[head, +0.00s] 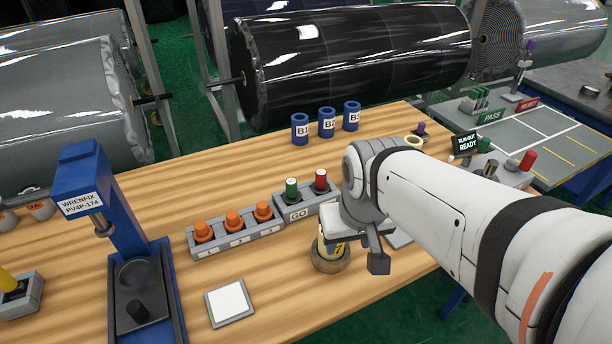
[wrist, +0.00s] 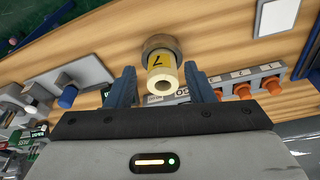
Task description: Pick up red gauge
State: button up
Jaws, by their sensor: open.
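The red gauge (head: 321,180) has a red handle and stands upright in the right slot of the grey rack marked GO (head: 298,213). A green-handled gauge (head: 291,189) stands beside it on the left. My gripper (wrist: 162,72) is open in the wrist view, with its two blue-grey fingers apart. A cream tube with a yellow label marked 7 (wrist: 164,78) shows between the fingers; I cannot tell whether they touch it. In the head view my gripper is in front of the rack, to the right, and partly hides the tube. The red gauge cannot be made out in the wrist view.
The tube stands in a round brown holder (head: 331,264). Several orange-topped plugs (head: 233,221) fill a rack left of the gauges. A blue press (head: 92,190) stands at left. Blue cups (head: 326,123) stand at the back. A white pad (head: 230,302) lies at the front.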

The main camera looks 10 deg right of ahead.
aim_at(320, 186)
jog(key=u, duration=2.45)
jog(key=k, duration=1.8)
jog(key=z, duration=1.25)
jog(key=i, duration=1)
jog(key=z, duration=0.1)
